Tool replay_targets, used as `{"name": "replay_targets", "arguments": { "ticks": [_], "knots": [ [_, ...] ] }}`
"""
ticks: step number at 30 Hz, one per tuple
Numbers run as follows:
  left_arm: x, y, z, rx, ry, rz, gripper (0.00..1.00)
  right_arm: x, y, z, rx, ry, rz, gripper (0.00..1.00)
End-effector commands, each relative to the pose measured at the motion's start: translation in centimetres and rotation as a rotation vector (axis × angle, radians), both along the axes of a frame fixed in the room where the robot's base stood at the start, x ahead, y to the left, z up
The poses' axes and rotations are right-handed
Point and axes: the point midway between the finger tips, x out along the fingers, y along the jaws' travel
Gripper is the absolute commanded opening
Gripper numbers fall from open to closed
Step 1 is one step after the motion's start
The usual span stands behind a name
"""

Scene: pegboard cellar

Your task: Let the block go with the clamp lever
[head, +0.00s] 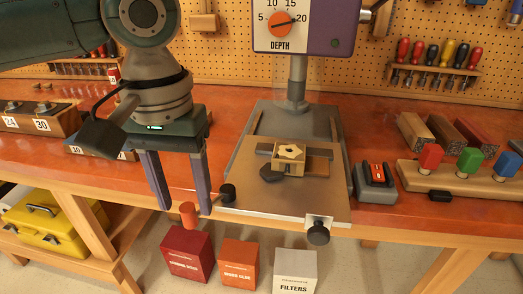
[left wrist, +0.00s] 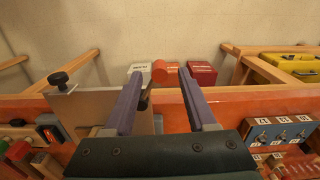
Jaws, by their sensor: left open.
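What looks like the clamp lever has a red cylindrical grip (head: 188,212) at the table's front left, beside a black round hub (head: 228,192). My left gripper (head: 185,211) is open, pointing down, with the red grip between its fingertips in the picture; contact cannot be told. In the left wrist view the red grip (left wrist: 165,72) shows between the fingertips (left wrist: 162,73). My right gripper is not in view.
The purple drill press (head: 300,40) with a depth dial stands above the table. A red switch box (head: 376,178) and a wooden rack with coloured handles (head: 465,175) are to the right. Boxes (head: 238,262) stand below the bench edge. Numbered blocks (head: 90,150) lie behind my left arm.

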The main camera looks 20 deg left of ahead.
Motion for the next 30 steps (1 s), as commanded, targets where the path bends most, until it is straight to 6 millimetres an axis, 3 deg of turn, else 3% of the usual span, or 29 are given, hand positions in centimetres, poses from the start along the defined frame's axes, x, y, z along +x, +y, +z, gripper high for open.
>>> {"name": "replay_targets", "arguments": {
  "ticks": [6, 17, 30],
  "knots": [
    [0.0, 0.0, -2.9, 0.001, 0.000, -0.001, 0.57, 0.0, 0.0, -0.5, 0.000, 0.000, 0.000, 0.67],
    [0.0, 0.0, -3.5, 0.001, -0.002, -0.002, 0.56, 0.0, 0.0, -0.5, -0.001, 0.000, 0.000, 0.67],
    [0.0, 0.0, -3.4, 0.001, -0.002, -0.002, 0.06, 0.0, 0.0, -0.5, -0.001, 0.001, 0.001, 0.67]
  ]
}}
